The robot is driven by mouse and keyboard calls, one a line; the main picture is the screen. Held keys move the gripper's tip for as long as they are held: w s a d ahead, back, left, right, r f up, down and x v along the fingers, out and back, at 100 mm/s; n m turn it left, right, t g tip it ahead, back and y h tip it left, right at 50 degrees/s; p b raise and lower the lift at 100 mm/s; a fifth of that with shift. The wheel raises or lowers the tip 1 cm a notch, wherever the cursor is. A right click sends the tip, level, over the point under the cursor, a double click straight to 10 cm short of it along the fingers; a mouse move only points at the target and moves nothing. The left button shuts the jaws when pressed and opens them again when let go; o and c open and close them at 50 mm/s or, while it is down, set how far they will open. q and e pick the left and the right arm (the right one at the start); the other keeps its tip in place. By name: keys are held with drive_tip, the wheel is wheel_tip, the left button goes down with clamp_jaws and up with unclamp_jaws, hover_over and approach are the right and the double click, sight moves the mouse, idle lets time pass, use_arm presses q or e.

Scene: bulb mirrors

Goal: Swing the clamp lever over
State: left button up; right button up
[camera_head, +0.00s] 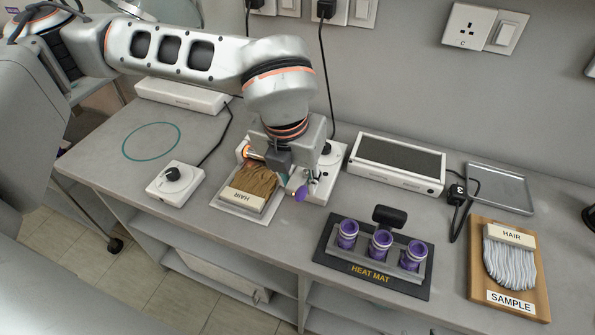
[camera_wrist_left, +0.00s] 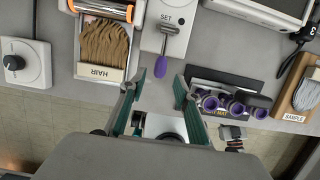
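The clamp lever is a short metal rod with a purple grip (camera_head: 300,192), on a white base marked SET (camera_wrist_left: 178,47). In the left wrist view its grip (camera_wrist_left: 161,67) points toward the table's front edge. My left gripper (camera_head: 281,160) is over the white base in the head view and hides part of it. In the left wrist view the fingers of my left gripper (camera_wrist_left: 159,84) are apart, with the purple grip just beyond the gap between their tips. I see nothing held, and cannot tell whether they touch the lever. My right gripper is not in view.
A tray of brown hair (camera_head: 247,187) sits left of the lever, beside a copper-coloured roller (camera_wrist_left: 104,10). A white dial box (camera_head: 175,182) stands farther left. A heat mat (camera_head: 335,257) with purple rollers and a hair sample board (camera_head: 476,270) lie to the right.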

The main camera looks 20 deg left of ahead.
sight(300, 192)
use_arm(q)
drive_tip(key=b+x, duration=0.1)
drive_tip(key=x, duration=0.3)
drive_tip(key=shift+f+b, duration=0.15)
drive_tip(key=shift+b, duration=0.25)
drive_tip(key=shift+f, duration=0.15)
drive_tip(key=shift+w, duration=0.1)
drive_tip(key=shift+f, duration=0.2)
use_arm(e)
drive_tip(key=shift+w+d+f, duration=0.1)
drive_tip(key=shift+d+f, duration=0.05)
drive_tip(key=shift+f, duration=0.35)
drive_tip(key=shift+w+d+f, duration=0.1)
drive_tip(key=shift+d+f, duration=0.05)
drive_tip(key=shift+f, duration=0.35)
use_arm(q)
drive_tip(key=c, duration=0.9)
drive_tip(key=shift+o, duration=0.2)
